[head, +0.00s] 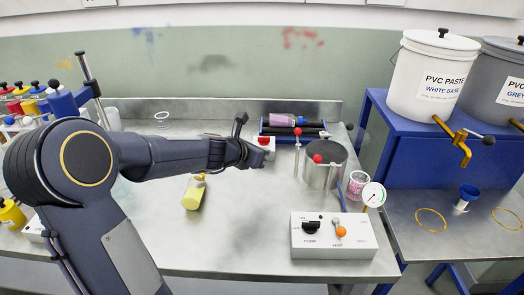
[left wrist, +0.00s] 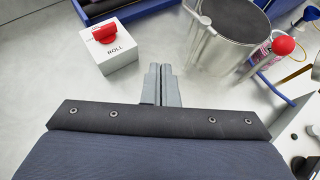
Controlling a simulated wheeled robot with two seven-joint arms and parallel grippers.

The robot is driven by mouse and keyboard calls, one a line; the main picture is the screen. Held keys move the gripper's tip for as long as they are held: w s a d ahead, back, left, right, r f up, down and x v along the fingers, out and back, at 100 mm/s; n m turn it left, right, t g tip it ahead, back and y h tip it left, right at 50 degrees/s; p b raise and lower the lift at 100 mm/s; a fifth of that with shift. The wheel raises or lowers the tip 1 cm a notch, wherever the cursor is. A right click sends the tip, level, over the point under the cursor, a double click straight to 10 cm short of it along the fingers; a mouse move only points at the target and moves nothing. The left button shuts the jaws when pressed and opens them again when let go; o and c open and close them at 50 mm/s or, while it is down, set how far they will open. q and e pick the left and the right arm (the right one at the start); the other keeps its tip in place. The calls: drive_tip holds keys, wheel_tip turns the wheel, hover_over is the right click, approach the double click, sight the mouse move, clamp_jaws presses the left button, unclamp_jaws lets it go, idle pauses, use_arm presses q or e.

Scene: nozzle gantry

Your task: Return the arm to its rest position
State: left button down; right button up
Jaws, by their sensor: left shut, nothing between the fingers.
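My left arm (head: 165,155) comes in from the left in the head view and reaches across the steel table. Its gripper (head: 262,158) is in the air near a white box with a red knob (head: 263,143). In the left wrist view the two grey fingers of my left gripper (left wrist: 161,80) are together with nothing between them. The white box there (left wrist: 112,55) is marked "ROLL" and stands apart from the fingers, up and to the left. My right gripper is in neither view.
A metal pot (head: 322,172) with red-knobbed rods stands right of the gripper. A blue tray (head: 288,121) lies behind. A yellow bottle (head: 193,193) lies below my forearm. A control box (head: 332,240) and a gauge (head: 373,194) are at front right. The front middle table is clear.

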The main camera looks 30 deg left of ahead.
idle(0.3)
use_arm(q)
drive_tip(key=s+d+r+m+g+h+p, duration=0.1)
drive_tip(key=s+d+r+m+h, duration=0.15)
drive_tip(key=s+d+m, duration=0.45)
drive_tip(key=s+d+r+m+g+h+p, duration=0.1)
drive_tip(key=s+d+r+m, duration=0.25)
drive_tip(key=s+m, duration=0.35)
drive_tip(key=s+d+f+m+g+y+p, duration=0.1)
drive_tip(key=s+f+m+g, duration=0.1)
drive_tip(key=s+m, duration=0.7)
drive_tip(key=s+d+f+m+g+p, duration=0.1)
drive_tip(key=s+f+m+g, duration=0.1)
drive_tip(key=s+m, duration=0.7)
drive_tip(key=shift+f+y, duration=0.35)
